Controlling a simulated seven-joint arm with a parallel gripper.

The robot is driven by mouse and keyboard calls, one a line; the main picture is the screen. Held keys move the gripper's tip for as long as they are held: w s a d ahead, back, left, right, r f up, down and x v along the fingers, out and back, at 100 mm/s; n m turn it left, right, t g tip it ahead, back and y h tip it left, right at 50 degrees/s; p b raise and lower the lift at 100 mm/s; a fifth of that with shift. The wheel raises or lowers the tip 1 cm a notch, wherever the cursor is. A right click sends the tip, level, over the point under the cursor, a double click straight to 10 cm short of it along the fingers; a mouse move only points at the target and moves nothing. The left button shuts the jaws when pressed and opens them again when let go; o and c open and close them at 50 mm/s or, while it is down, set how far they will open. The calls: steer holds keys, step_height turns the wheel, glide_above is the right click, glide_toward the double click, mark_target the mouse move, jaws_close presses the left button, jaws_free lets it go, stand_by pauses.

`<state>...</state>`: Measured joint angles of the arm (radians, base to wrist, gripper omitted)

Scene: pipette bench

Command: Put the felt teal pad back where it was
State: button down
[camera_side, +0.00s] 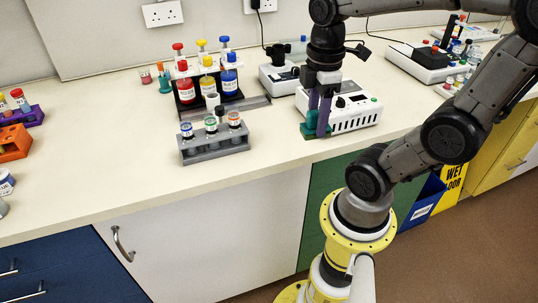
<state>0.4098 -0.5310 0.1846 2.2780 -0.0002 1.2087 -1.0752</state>
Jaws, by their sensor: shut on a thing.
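My gripper (318,126) points down in front of the white instrument box, its purple fingers low over the bench. It is shut on a small teal piece, the felt teal pad (308,129), which shows at the left of the fingertips. The pad is at or just above the bench top; I cannot tell if it touches. The fingers hide part of it.
A white box with a dial and display (352,109) stands right behind my gripper. A grey rack (215,148) with several capped vials stands to the left, with a rack of red, yellow and blue bottles (207,88) behind it. Bench (265,180) in front is clear.

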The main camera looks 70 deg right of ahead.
steer(key=shift+n, duration=0.7)
steer(key=w+f, duration=0.2)
steer(key=w, duration=0.1)
steer(key=w+f, duration=0.3)
steer(key=w, duration=0.1)
steer(key=w+d+f, duration=0.1)
steer(key=w+f, duration=0.2)
steer(key=w, duration=0.1)
steer(key=shift+d, duration=0.1)
steer(key=shift+w+d+f, duration=0.1)
steer(key=shift+w+f, duration=0.1)
steer(key=shift+f, duration=0.8)
steer(key=shift+w+f, duration=0.15)
steer(key=shift+f, duration=0.8)
steer(key=shift+f, duration=0.15)
steer(key=shift+c, duration=1.7)
jaws_free()
